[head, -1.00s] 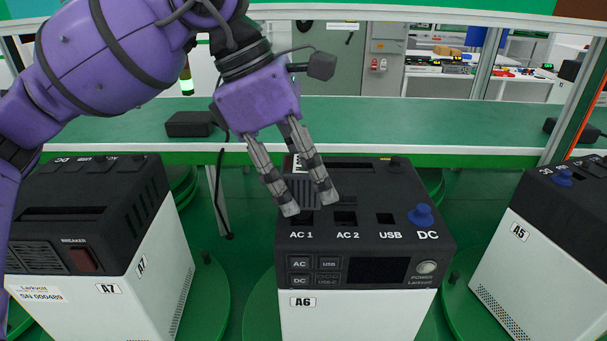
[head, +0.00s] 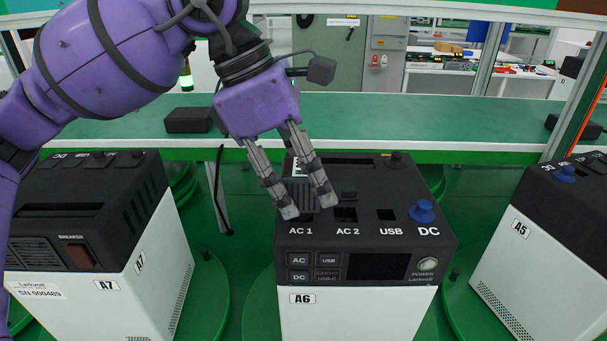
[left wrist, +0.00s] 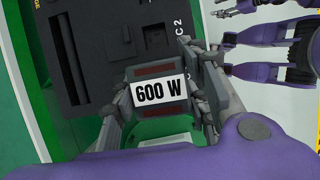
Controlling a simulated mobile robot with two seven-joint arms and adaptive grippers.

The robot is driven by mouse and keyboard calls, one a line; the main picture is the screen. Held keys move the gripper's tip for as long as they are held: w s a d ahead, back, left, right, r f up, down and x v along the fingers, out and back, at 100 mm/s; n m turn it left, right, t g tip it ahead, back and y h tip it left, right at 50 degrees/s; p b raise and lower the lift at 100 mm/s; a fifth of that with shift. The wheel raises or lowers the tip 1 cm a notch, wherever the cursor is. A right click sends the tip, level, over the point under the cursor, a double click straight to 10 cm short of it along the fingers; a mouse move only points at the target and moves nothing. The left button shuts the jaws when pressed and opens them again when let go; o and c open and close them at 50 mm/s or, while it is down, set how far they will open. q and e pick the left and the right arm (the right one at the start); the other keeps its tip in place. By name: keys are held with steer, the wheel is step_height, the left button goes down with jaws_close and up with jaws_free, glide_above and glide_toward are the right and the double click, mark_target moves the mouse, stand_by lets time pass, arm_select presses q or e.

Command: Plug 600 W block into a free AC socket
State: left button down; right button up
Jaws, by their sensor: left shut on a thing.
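The 600 W block (left wrist: 160,91) is dark with a white label and dull red bands, held between the fingers of my left gripper (head: 307,209). In the head view the fingers point down at the AC 1 end of station A6 (head: 365,265) and partly hide that socket. The block's dark ribbed side (head: 301,190) shows between them. I cannot tell how deep it sits in AC 1. The AC 2 socket (head: 345,215) beside it is open and empty.
On A6, the USB socket (head: 386,214) is empty and a blue plug (head: 422,211) sits at DC. Station A7 (head: 90,220) stands left and A5 (head: 560,235) right. A green bench (head: 420,120) runs behind, with a black block (head: 188,120) on it.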

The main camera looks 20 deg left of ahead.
arm_select(q)
steer(key=shift+f, duration=0.4)
steer(key=shift+f, duration=0.25)
steer(key=c, duration=0.9)
jaws_free()
steer(key=shift+c, duration=0.2)
steer(key=shift+f, duration=0.1)
